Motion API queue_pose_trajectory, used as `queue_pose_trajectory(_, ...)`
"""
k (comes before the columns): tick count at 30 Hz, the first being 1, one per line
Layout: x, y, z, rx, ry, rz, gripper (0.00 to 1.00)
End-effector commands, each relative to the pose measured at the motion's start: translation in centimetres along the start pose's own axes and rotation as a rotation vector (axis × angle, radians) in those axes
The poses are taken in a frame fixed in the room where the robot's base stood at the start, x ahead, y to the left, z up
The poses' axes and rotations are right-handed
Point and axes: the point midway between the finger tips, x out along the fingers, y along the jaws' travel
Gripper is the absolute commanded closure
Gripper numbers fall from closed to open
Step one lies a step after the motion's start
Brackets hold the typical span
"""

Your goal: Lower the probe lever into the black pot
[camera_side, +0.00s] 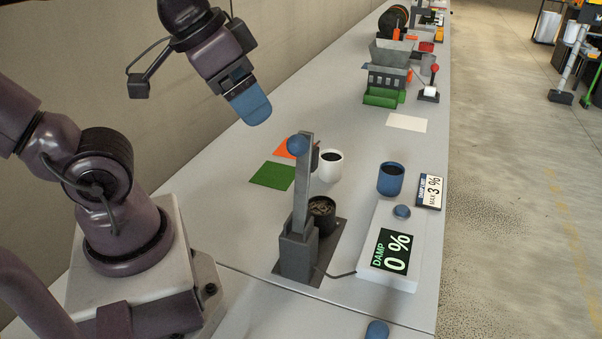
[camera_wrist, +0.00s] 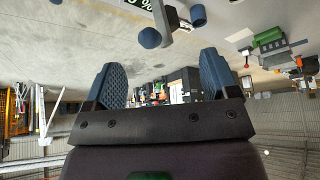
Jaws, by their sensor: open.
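The probe lever (camera_side: 303,175) stands nearly upright on a dark grey post and base plate, with a blue ball knob (camera_side: 297,145) near its top. The black pot (camera_side: 322,208) sits behind the post, holding dark material. The lever is raised, clear of the pot. My gripper (camera_side: 250,106) is up and left of the knob, in the air and apart from it. In the wrist view my gripper (camera_wrist: 162,78) has its blue fingers wide apart with nothing gripped. The knob (camera_wrist: 150,38) and grey lever (camera_wrist: 162,15) show near the top there.
A white readout box (camera_side: 398,225) shows DAMP 0 %, beside a MAX 3 % sign (camera_side: 430,191). A white cup (camera_side: 330,168) and a blue cup (camera_side: 390,180) stand behind the pot. Green (camera_side: 272,176) and orange (camera_side: 285,148) squares lie left. A grey-green machine (camera_side: 385,75) stands farther back.

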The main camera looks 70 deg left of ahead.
Motion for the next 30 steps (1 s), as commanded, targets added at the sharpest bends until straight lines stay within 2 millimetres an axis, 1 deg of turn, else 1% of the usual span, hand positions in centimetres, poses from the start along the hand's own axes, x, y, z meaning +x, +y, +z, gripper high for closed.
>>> queue_pose_trajectory(1, 0.2, 0.4, 0.1, 0.016, -0.012, 0.008, 0.31)
queue_pose_trajectory(2, 0.6, 0.7, 0.1, 0.032, -0.028, 0.012, 0.38)
queue_pose_trajectory(3, 0.9, 1.4, 0.0, 0.065, -0.049, 0.019, 0.48)
queue_pose_trajectory(5, 1.5, 2.8, -0.5, 0.143, -0.087, 0.022, 0.61)
queue_pose_trajectory(6, 1.8, 4.0, -0.9, 0.205, -0.123, 0.017, 0.71)
queue_pose_trajectory(8, 2.3, 6.2, -1.3, 0.289, -0.191, -0.001, 0.84)
queue_pose_trajectory(9, 2.5, 7.6, -1.5, 0.334, -0.236, -0.023, 0.94)
queue_pose_trajectory(10, 2.5, 8.7, -1.6, 0.361, -0.266, -0.044, 1.00)
queue_pose_trajectory(12, 2.5, 11.1, -1.8, 0.402, -0.325, -0.103, 1.00)
queue_pose_trajectory(15, 2.1, 13.7, -2.0, 0.404, -0.369, -0.206, 1.00)
queue_pose_trajectory(17, 1.6, 14.4, -2.4, 0.370, -0.370, -0.267, 1.00)
queue_pose_trajectory(19, 0.9, 14.4, -2.9, 0.310, -0.360, -0.325, 1.00)
queue_pose_trajectory(21, 0.3, 14.0, -3.1, 0.247, -0.345, -0.367, 1.00)
queue_pose_trajectory(23, 0.2, 13.7, -3.1, 0.209, -0.346, -0.391, 1.00)
queue_pose_trajectory(26, 0.5, 13.4, -2.9, 0.180, -0.347, -0.402, 1.00)
queue_pose_trajectory(30, 1.9, 12.6, -2.4, 0.177, -0.348, -0.402, 1.00)
